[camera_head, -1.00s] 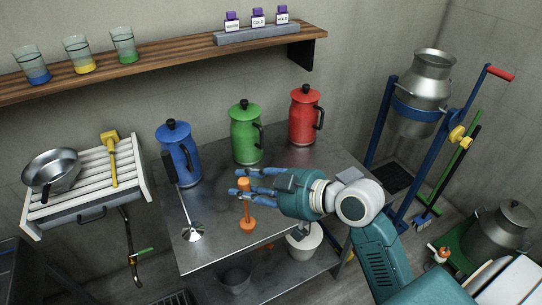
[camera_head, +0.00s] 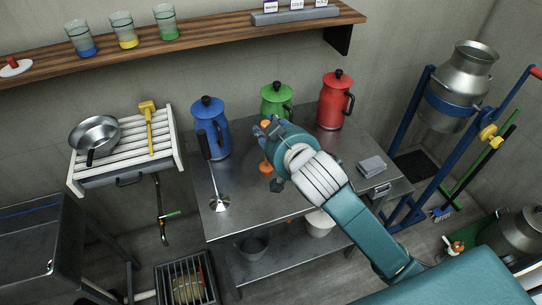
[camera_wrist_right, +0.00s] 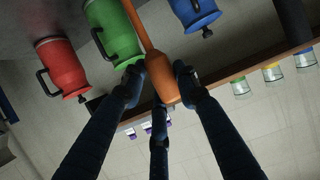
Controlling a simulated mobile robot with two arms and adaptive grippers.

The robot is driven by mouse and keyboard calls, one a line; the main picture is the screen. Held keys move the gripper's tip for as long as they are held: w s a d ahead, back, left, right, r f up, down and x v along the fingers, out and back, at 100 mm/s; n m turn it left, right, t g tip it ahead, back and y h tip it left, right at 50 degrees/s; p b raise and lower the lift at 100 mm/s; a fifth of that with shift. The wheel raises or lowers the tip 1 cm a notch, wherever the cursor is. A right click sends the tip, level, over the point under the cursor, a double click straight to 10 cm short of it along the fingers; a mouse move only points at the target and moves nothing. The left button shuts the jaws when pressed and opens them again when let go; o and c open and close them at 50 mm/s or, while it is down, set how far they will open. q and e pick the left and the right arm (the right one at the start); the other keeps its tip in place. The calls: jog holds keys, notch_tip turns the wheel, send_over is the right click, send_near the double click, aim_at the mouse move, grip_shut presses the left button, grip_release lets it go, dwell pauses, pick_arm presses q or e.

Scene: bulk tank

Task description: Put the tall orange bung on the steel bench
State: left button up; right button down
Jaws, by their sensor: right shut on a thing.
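The tall orange bung (camera_head: 265,167) is in my right gripper (camera_head: 266,132), over the middle of the steel bench (camera_head: 243,193). In the head view the hand hides much of its stem; its lower end shows below the fingers. In the right wrist view the fingers (camera_wrist_right: 160,82) close around the thick end of the bung (camera_wrist_right: 164,84), and its thinner stem runs up out of the picture. Whether its lower end touches the bench cannot be told. My left gripper is not in view.
Blue (camera_head: 209,130), green (camera_head: 277,100) and red (camera_head: 336,102) lidded jugs stand along the bench's back. A long-handled steel plunger (camera_head: 219,203) is at left, a small grey block (camera_head: 371,167) at right. Bare bench lies in front. A wooden shelf (camera_head: 220,43) is above.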

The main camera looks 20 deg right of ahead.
aim_at(269, 165)
notch_tip(269, 165, down, 11)
jog(key=shift+r, duration=0.15)
jog(key=c, duration=1.3)
grip_release()
jog(key=b+v, duration=0.1)
jog(key=v, duration=1.1)
jog(key=shift+b, duration=0.35)
